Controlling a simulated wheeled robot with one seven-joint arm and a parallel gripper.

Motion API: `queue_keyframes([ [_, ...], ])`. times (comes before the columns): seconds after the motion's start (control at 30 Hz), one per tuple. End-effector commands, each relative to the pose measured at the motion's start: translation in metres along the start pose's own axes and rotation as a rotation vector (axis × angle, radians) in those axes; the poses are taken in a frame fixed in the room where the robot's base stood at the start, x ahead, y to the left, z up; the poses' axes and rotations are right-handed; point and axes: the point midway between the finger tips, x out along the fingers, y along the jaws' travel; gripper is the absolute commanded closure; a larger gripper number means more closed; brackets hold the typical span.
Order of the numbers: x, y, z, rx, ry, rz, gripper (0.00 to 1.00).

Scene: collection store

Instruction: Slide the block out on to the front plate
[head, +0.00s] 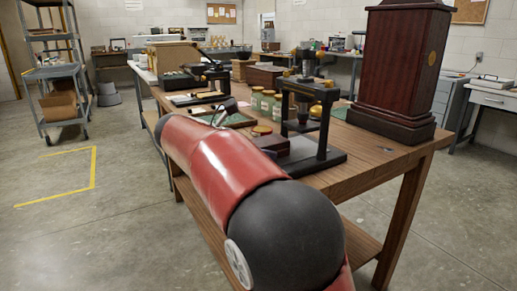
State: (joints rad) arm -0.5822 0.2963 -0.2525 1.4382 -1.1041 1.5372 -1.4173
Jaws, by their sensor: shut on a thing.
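My red and black arm reaches away over the near edge of the wooden bench (372,176) and hides part of its top. My gripper is not visible; the arm covers where it would be. A black-framed stand (327,125) with a brass knob stands on the bench right of my arm. A small dark reddish-brown block (271,143) shows beside the stand, just behind my arm. I cannot tell whether anything touches it.
Jars with yellow lids (266,102) stand behind the stand. A green-lined tray (238,118) lies left of them. A tall dark wooden case (400,70) stands at the bench's right end. A grey shelf cart (52,72) stands at left; the floor between is clear.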

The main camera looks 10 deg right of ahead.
Motion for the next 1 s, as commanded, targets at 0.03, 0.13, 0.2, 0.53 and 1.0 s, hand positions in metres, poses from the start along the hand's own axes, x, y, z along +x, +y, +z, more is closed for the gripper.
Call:
queue_keyframes([
  [0.03,0.000,0.000,0.000,0.000,0.000,-0.001,0.72],
  [0.13,0.000,0.000,0.000,0.000,0.000,-0.001,0.72],
  [0.2,0.000,0.000,0.000,0.000,0.000,-0.001,0.72],
  [0.53,0.000,0.000,0.000,0.000,0.000,-0.001,0.21],
  [1.0,-0.022,0.001,0.000,0.000,0.000,0.002,0.20],
])
